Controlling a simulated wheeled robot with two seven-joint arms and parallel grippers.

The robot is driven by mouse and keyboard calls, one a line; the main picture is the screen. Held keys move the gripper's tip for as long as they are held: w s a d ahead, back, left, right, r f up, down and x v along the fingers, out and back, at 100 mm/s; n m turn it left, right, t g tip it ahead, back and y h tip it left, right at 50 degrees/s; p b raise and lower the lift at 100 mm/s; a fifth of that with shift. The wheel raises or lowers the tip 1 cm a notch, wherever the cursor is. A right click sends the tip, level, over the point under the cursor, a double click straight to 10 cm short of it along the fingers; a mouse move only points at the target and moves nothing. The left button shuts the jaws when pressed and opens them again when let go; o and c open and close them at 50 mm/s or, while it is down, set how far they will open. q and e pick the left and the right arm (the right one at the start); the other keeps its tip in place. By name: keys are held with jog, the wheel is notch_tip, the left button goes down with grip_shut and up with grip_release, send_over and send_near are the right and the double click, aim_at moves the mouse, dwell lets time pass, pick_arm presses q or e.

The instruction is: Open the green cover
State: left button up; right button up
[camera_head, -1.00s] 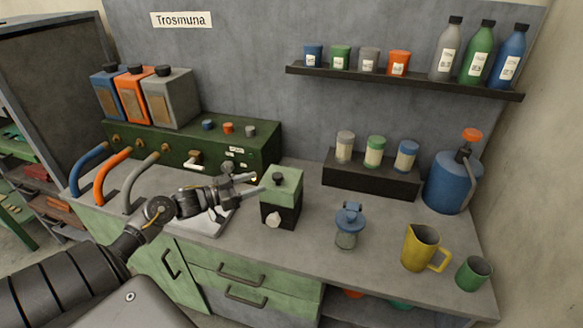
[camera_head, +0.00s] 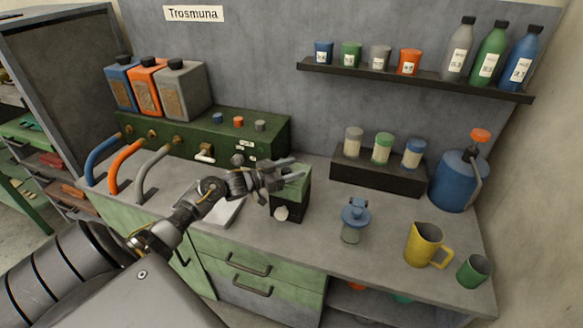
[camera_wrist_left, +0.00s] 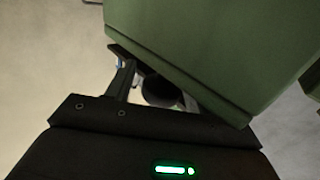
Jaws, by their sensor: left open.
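The green cover (camera_head: 298,188) sits on top of a small black box (camera_head: 296,207) with a pale round knob on its front. My left gripper (camera_head: 293,172) is open at the cover's top, its fingers hiding the cover's black knob in the head view. In the left wrist view the green cover (camera_wrist_left: 225,50) fills the upper right. A dark round shape (camera_wrist_left: 160,92), probably the knob, shows between the fingers there. Whether the fingers touch it I cannot tell. My right gripper is not in view.
A blue-lidded jar (camera_head: 354,220), a yellow pitcher (camera_head: 422,245) and a green cup (camera_head: 473,271) stand to the right on the counter. Blue, orange and grey curved pipes (camera_head: 125,165) stand at the left. A black stand (camera_head: 378,177) holds three jars behind.

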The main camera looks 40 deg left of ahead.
pick_arm(q)
grip_shut()
dwell(0.3)
